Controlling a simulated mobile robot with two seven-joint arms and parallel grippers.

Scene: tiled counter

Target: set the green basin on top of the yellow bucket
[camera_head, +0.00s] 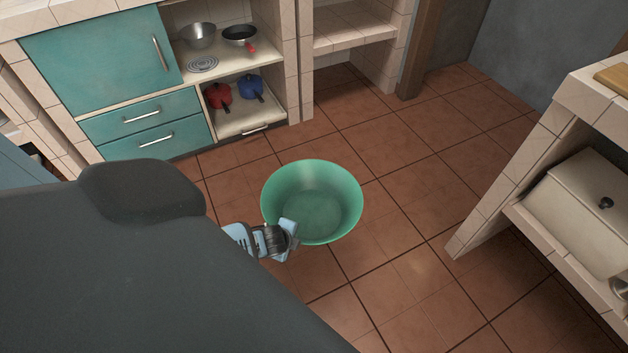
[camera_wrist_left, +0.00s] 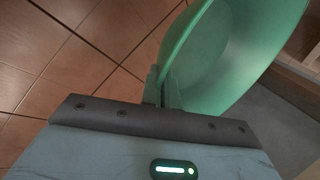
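The green basin (camera_head: 315,205) is in the middle of the head view, its open top facing up, with the tiled floor behind it. My left gripper (camera_head: 288,238) is at the basin's near left rim. In the left wrist view the basin (camera_wrist_left: 235,50) fills the upper right, and its wall runs between the fingers of my left gripper (camera_wrist_left: 162,88), which are shut on it. The large dark arm part at the lower left of the head view is mine. The yellow bucket shows in neither view. My right gripper is not in view.
A teal cabinet (camera_head: 95,62) with open shelves holding pots (camera_head: 251,87) stands at the back left. A tiled counter (camera_head: 590,95) with a cream lidded box (camera_head: 585,210) on its lower shelf is at the right. The visible brown tiled floor (camera_head: 415,185) between them is clear.

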